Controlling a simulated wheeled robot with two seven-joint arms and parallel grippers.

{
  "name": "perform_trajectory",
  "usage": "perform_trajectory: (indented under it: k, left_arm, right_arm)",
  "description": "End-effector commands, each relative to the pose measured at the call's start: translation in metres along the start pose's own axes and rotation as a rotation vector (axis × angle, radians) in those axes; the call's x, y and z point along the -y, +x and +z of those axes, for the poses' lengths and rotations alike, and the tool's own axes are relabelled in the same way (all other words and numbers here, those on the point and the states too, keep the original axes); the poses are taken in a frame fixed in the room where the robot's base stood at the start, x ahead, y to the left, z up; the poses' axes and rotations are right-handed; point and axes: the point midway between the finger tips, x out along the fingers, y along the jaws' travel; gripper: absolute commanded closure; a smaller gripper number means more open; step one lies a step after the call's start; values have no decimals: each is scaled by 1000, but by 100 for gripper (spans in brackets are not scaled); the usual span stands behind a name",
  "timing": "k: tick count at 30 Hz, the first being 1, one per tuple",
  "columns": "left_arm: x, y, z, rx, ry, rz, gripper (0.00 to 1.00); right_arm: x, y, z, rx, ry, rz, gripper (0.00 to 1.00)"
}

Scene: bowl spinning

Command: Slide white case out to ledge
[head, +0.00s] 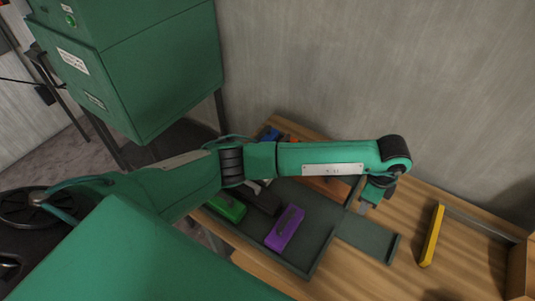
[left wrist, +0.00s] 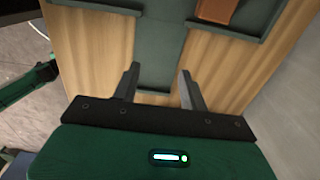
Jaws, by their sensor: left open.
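A dark green tray (head: 318,262) lies on the wooden table, with a flat ledge (head: 368,238) sticking out from its right side. I cannot clearly make out the white case; a small pale patch shows just below my left arm beside a black case (head: 263,201), mostly hidden by the arm. My left gripper (head: 367,201) is over the tray's right side near the ledge. In the left wrist view its two fingers (left wrist: 158,88) are apart and empty, with the ledge (left wrist: 155,65) below and between them. My right gripper is not in view.
The tray holds a purple case (head: 285,228), a green case (head: 226,206), an orange-brown case (head: 329,187) and a blue item (head: 270,134). A yellow bar (head: 432,235) lies on the wooden table (head: 470,262) to the right. A grey wall (head: 400,70) stands behind.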

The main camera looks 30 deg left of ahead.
Motion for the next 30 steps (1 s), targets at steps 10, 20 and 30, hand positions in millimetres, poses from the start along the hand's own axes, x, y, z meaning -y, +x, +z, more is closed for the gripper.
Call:
perform_trajectory:
  k: [10,20,30]
  left_arm:
    - [0,-1,65,1,-2,1,56]
    - [0,-1,124,1,-2,0,56]
    - [0,0,185,1,-2,0,56]
  right_arm:
    - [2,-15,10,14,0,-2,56]
    - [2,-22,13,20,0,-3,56]
    - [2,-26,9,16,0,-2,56]
